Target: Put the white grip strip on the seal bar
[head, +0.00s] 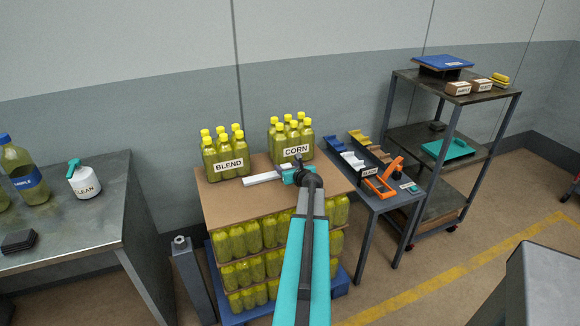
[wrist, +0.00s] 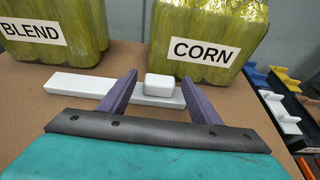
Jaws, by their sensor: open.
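A long white strip with a raised white grip block (wrist: 159,85) lies flat on the brown cardboard layer, in front of the bottle packs. Its left part shows in the head view (head: 262,178). My gripper (wrist: 158,79) is open, with one purple finger on each side of the grip block; I cannot tell whether they touch it. In the head view my gripper (head: 291,174) hides the strip's right part. I cannot tell for sure which thing is the seal bar; an orange frame (head: 382,181) stands on the small table at the right.
Bottle packs labelled BLEND (head: 228,160) and CORN (head: 292,142) stand just behind the strip. A dark rack (head: 368,171) on the small table holds yellow, white and blue pieces. A shelf cart (head: 450,122) stands farther right. The cardboard's front left (head: 235,205) is clear.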

